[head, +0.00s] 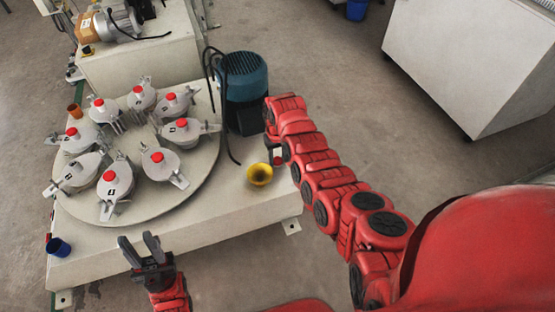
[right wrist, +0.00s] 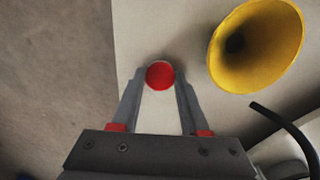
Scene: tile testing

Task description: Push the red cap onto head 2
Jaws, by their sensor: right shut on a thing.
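In the right wrist view, a round red cap (right wrist: 160,76) sits between the fingertips of my right gripper (right wrist: 158,85), which is shut on it. In the head view the right gripper (head: 278,158) is at the table's right edge, right of the yellow funnel and mostly hidden by my arm. Several silver heads (head: 184,134) stand in a ring on the round plate (head: 140,212). My left gripper (head: 138,240) is open and empty at the table's front edge.
A yellow funnel (head: 259,174) stands on the table (head: 225,213), and it shows in the right wrist view (right wrist: 255,45). A blue motor (head: 243,92) with a black cable stands behind. A blue cup (head: 58,247) is front left, an orange cup (head: 75,111) back left.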

